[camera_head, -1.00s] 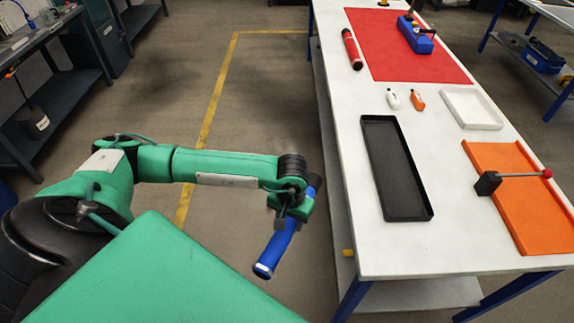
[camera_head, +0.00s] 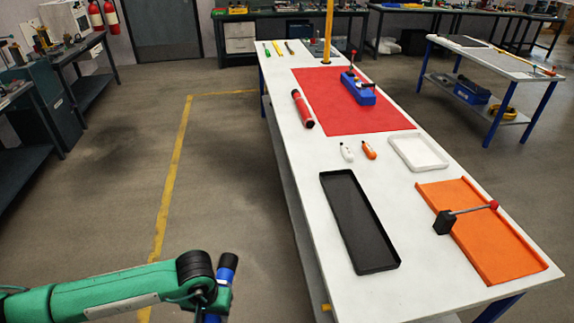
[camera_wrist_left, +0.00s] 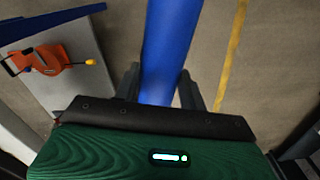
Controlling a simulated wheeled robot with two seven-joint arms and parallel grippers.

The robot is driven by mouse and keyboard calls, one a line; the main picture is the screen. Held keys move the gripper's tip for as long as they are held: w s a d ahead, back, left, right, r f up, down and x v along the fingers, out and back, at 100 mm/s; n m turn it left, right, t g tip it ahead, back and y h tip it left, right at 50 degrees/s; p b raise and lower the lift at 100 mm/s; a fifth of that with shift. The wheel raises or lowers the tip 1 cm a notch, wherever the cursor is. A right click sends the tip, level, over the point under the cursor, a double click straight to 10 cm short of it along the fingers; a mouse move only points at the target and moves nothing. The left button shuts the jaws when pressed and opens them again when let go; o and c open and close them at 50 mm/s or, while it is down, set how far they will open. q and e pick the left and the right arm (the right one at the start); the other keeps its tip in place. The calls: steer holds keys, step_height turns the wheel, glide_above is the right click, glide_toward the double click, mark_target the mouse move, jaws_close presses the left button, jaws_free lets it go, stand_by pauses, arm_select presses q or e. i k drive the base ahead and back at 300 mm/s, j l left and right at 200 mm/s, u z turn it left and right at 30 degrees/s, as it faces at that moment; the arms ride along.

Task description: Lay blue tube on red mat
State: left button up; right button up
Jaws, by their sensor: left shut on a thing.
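The blue tube (camera_head: 228,262) is in my left gripper (camera_head: 213,300), at the bottom of the head view, left of the table and over the floor. Only its dark-banded upper end and a bit of blue below show there. In the left wrist view the blue tube (camera_wrist_left: 168,45) runs between the two dark fingers of my left gripper (camera_wrist_left: 160,90), which are shut on it. The red mat (camera_head: 330,112) lies flat on the far half of the white table. My right gripper is not in view.
On the mat stands a blue device (camera_head: 358,90); a red tube (camera_head: 302,108) lies at its left edge. Nearer are white and orange bottles (camera_head: 346,152), a white tray (camera_head: 418,140), a black tray (camera_head: 335,206) and an orange tray (camera_head: 480,225). The mat's near-left part is bare.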

mark_target(343, 99)
steer(key=u, duration=1.6)
steer(key=i+j+z, duration=0.15)
steer(key=i, duration=0.3)
steer(key=i+j+z, duration=0.15)
steer(key=i, duration=0.35)
steer(key=i+j+z, duration=0.1)
steer(key=i, duration=0.35)
steer(key=i+z, duration=0.35)
steer(key=i, duration=1.1)
steer(key=i+l+u, duration=0.1)
steer(key=i+u, duration=0.25)
steer(key=i, duration=1.15)
steer(key=i+z, duration=0.1)
steer(key=z, duration=0.35)
steer(key=i+z, duration=0.1)
steer(key=z, duration=0.35)
steer(key=j+z, duration=0.1)
steer(key=z, duration=1.95)
steer(key=j, duration=0.1)
